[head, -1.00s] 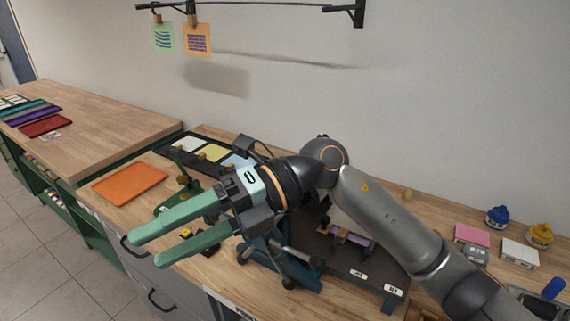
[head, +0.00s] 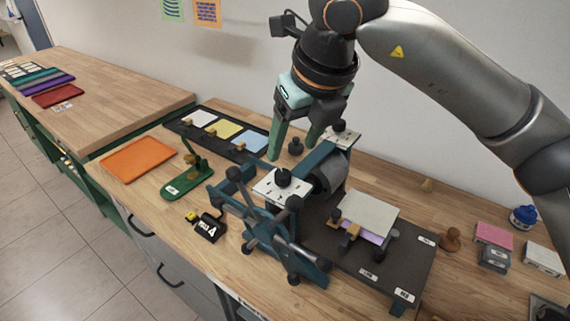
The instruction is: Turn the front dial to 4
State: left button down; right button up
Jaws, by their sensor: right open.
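A teal press with a dark roller stands on the wooden bench. Its front dial (head: 283,176) is a black knob on a white marked plate at the near end of the press. The marks are too small to read. A second black dial (head: 340,126) sits on a similar plate at the far end. My right gripper (head: 292,149) points down with its green fingers apart and empty. In the picture it is above and beyond the front dial, and it does not appear to touch it. My left gripper is out of view.
A spoked handwheel (head: 265,222) is on the press's near side. The press bed (head: 405,250) extends right. A green stand (head: 190,180), an orange tray (head: 138,159) and a black tray with coloured sheets (head: 175,123) are to the left. A small black block (head: 209,228) lies in front.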

aim_at(283, 173)
jog(key=p+x, duration=0.1)
jog(key=x, duration=0.7)
jog(key=shift+w+f, duration=0.1)
jog(key=shift+f, duration=0.05)
grip_shut()
dwell(0.3)
